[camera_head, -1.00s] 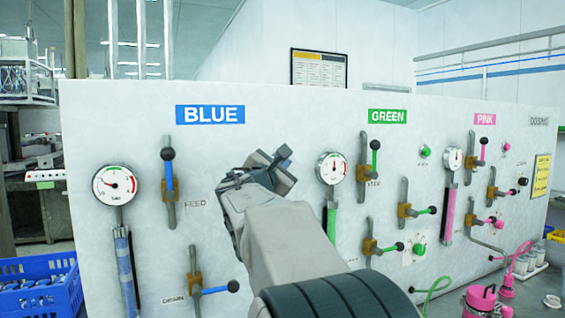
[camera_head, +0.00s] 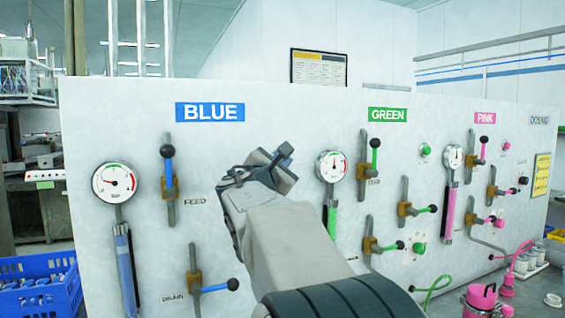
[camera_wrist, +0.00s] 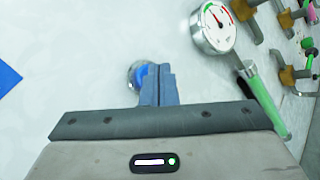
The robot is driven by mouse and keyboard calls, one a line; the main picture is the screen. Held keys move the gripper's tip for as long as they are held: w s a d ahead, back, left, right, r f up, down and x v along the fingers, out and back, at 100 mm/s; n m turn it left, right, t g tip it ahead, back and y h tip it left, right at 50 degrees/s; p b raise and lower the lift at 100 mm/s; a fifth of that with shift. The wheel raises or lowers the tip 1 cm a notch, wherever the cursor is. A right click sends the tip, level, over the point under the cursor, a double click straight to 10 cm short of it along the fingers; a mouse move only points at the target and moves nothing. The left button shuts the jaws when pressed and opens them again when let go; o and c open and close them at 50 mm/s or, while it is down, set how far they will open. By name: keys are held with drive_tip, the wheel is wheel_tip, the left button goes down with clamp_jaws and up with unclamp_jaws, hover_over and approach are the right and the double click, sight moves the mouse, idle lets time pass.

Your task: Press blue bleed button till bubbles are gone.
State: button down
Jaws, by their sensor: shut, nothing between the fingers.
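The blue bleed button (camera_wrist: 140,76) shows in the wrist view as a blue cap in a round metal ring on the white panel. My gripper (camera_wrist: 159,68) is shut and empty, and its fingertips overlap the right side of the button in that view. I cannot tell whether they touch it. In the head view my gripper (camera_head: 268,166) is in front of the panel, right of the blue feed valve, and hides the button. The blue sight tube (camera_head: 125,270) stands below the blue gauge (camera_head: 115,183) at left. Bubbles in it are too small to make out.
The blue feed lever (camera_head: 168,172) points up, and the blue drain lever (camera_head: 215,287) points right. The green gauge (camera_head: 332,166) is close to the right of my gripper. Green and pink valves stand further right. A blue crate (camera_head: 40,285) is at lower left.

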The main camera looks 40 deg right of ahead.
drive_tip(key=shift+s+a, duration=0.1)
drive_tip(key=shift+s, duration=0.3)
drive_tip(key=s+b, duration=0.1)
drive_tip(key=s, duration=0.1)
drive_tip(key=s+a+b, duration=0.1)
drive_tip(key=s, duration=0.2)
drive_tip(key=shift+a, duration=0.1)
drive_tip(key=shift+w, duration=0.1)
idle(3.1)
drive_tip(key=s+a+f+m+g+y, duration=0.25)
drive_tip(key=a+f+m+y, duration=0.2)
drive_tip(key=f, duration=0.65)
drive_tip(key=s+a+f+m+g+y, duration=0.1)
drive_tip(key=s+a+f+m+y, duration=0.3)
drive_tip(key=f, duration=0.7)
drive_tip(key=s+a+f+m+g+y, duration=0.1)
drive_tip(key=s+a+f+m+y, duration=0.3)
drive_tip(key=a+f, duration=0.5)
drive_tip(key=s+a+f+m+g+y, duration=0.2)
drive_tip(key=s+a+f+m+y, duration=0.2)
drive_tip(key=s+a+f, duration=0.3)
drive_tip(key=a+f, duration=0.2)
drive_tip(key=a, duration=0.1)
drive_tip(key=shift+s+a, duration=0.15)
drive_tip(key=shift+a, duration=0.25)
